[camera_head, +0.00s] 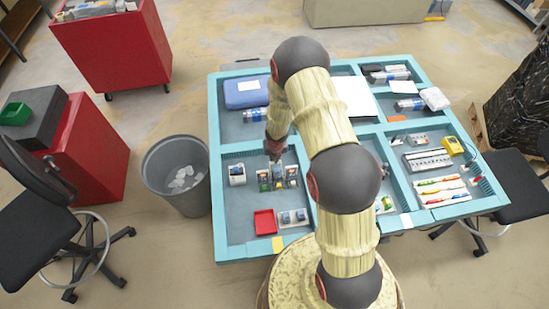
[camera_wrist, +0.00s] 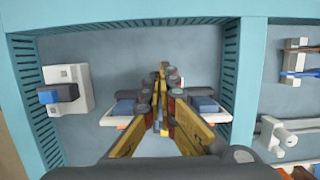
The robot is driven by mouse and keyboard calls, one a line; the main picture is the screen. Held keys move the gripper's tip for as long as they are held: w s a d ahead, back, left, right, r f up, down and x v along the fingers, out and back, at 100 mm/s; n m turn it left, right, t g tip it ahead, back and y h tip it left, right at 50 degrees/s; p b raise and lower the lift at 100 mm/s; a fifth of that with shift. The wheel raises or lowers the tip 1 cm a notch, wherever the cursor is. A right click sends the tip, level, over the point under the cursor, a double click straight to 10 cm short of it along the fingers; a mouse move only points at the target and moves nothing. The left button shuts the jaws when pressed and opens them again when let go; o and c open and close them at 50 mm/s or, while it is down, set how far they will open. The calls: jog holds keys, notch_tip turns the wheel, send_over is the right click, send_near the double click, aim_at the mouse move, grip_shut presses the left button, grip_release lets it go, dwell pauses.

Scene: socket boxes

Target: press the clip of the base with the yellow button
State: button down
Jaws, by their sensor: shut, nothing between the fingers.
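My gripper (camera_head: 274,156) points down over the front-left compartment of the teal table. In the wrist view its yellow and dark fingers (camera_wrist: 162,72) come together at the tips with nothing held. A row of small socket bases is below it: one on the left (camera_head: 264,181) and one on the right (camera_head: 291,174), with the middle one mostly hidden by the gripper. In the wrist view, grey-blue parts show left (camera_wrist: 125,108) and right (camera_wrist: 204,105) of the fingers.
A white block (camera_head: 237,174) stands left of the row; its blue-and-black part shows in the wrist view (camera_wrist: 58,93). A red tray (camera_head: 264,223) and a white module (camera_head: 293,217) lie nearer. Teal divider walls (camera_wrist: 243,85) bound the compartment.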

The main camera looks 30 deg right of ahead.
jog(key=shift+w+d+f, duration=0.15)
jog(key=shift+w+f, duration=0.15)
jog(key=shift+w, duration=0.1)
jog(key=shift+s+f, duration=0.1)
jog(key=shift+s, duration=0.05)
jog(key=shift+s+a+f+b, duration=0.25)
jog(key=shift+s+b, duration=0.3)
jog(key=shift+b, duration=0.45)
jog(key=shift+r, duration=0.1)
